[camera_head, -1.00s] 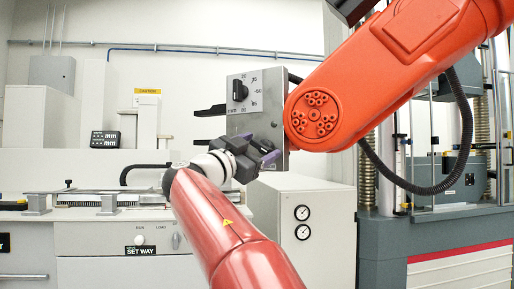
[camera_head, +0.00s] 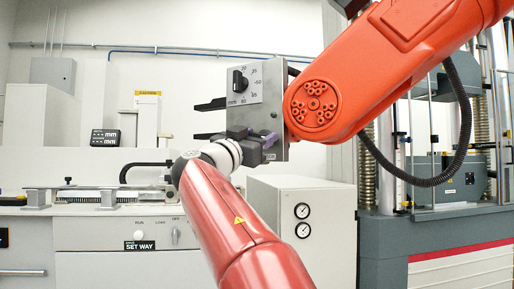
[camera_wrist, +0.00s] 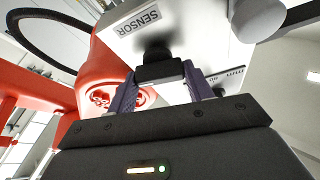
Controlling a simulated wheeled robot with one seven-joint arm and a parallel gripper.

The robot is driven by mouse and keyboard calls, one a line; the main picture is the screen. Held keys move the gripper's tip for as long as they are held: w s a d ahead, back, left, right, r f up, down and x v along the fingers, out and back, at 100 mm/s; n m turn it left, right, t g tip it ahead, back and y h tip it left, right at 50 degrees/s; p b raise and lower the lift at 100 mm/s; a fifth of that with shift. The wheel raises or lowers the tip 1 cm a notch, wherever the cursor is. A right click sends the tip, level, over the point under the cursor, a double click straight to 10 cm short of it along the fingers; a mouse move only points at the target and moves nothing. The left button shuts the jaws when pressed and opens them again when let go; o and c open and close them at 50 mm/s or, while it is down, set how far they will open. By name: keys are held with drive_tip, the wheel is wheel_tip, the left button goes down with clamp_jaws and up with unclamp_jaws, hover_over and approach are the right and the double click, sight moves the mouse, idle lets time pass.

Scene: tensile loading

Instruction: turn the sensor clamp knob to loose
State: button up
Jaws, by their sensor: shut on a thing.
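The sensor unit is a grey box (camera_head: 275,100) with a white scale plate and a black upper knob (camera_head: 238,81). My gripper (camera_head: 262,143), with purple fingers, is at the lower part of its face. In the wrist view, my gripper (camera_wrist: 158,75) is shut on the black sensor clamp knob (camera_wrist: 157,52), just below the word SENSOR. A finger stands on each side of the knob's bar. In the head view, my gripper hides the lower knob, so I cannot read its setting there.
A large orange arm (camera_head: 400,60) with a black cable (camera_head: 440,170) stands close at the box's right. Dark prongs (camera_head: 210,105) stick out from the box's left. A white cabinet (camera_head: 320,235) with gauges stands below, and a bench (camera_head: 90,225) lies at the left.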

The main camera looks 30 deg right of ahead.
drive_tip(key=n+t+y, duration=0.1)
drive_tip(key=n, duration=0.3)
drive_tip(key=n+t+y, duration=0.2)
drive_tip(key=n, duration=0.2)
drive_tip(key=n+t+y+b, duration=0.1)
drive_tip(key=n+t, duration=0.1)
drive_tip(key=n, duration=0.2)
drive_tip(key=shift+s+r, duration=0.1)
drive_tip(key=n+y+p, duration=0.1)
drive_tip(key=n, duration=0.2)
drive_tip(key=n+y+p, duration=0.1)
drive_tip(key=n+p, duration=0.1)
drive_tip(key=n, duration=0.1)
drive_tip(key=shift+r+t+y, duration=0.2)
drive_tip(key=shift+t+y, duration=0.1)
drive_tip(key=shift+y, duration=0.1)
drive_tip(key=shift+f+n+y+p, duration=0.1)
drive_tip(key=shift+n+y+p, duration=0.45)
drive_tip(key=shift+n, duration=0.85)
drive_tip(key=shift+f+n+y+p, duration=0.1)
drive_tip(key=shift+n+y+p, duration=0.45)
drive_tip(key=shift+n, duration=0.85)
drive_tip(key=o, duration=1)
